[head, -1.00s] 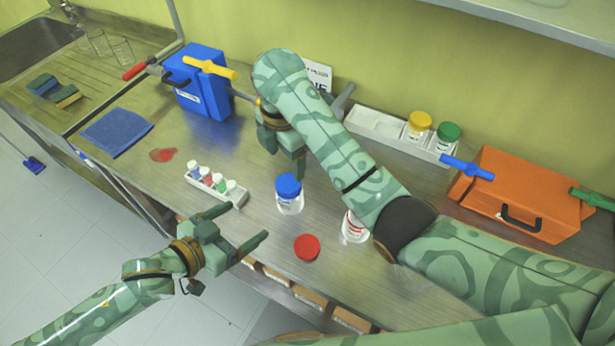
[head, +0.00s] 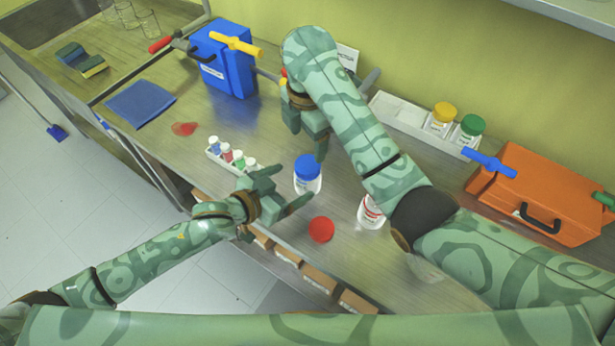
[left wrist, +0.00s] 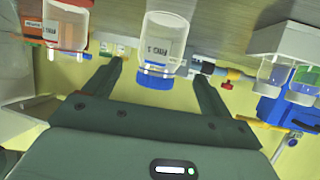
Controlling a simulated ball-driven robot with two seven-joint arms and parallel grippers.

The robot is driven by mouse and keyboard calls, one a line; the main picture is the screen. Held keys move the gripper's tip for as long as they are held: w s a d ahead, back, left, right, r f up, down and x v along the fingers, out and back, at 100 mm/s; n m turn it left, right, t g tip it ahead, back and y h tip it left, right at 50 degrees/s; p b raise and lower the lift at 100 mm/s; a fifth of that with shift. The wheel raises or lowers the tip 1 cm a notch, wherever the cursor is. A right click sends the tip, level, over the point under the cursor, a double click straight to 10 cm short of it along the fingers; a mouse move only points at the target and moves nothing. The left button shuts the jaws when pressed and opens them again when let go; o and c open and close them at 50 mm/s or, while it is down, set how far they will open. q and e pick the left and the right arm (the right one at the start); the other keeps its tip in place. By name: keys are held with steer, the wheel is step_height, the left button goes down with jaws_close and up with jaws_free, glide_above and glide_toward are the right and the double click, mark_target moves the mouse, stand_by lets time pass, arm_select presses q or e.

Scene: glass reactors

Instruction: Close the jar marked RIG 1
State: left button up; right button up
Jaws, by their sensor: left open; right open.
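A clear jar with a blue lid (head: 308,175) stands upright on the bench. In the left wrist view, which is upside down, this jar (left wrist: 161,45) appears between and beyond my fingers; I cannot read its label surely. A second jar with red label print (head: 371,212) stands to its right, its top partly hidden by my right arm; it also shows in the left wrist view (left wrist: 66,25). A red lid (head: 321,229) lies on the bench between the jars, nearer the front. My left gripper (head: 290,185) is open beside the blue-lidded jar. My right gripper (head: 308,142) is open behind it.
A rack of small vials (head: 229,156) stands left of the blue-lidded jar. A white tray (head: 400,112) with yellow-lidded and green-lidded jars stands at the back. A blue box (head: 223,62) and an orange case (head: 535,190) flank the work area. A red spill (head: 184,129) lies farther left.

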mark_target(308, 164)
arm_select(q)
steer(key=x, duration=0.7)
steer(key=shift+d, duration=0.1)
jaws_close()
arm_select(e)
steer(key=n, duration=0.4)
steer(key=shift+f, duration=4)
steer(key=c, duration=1)
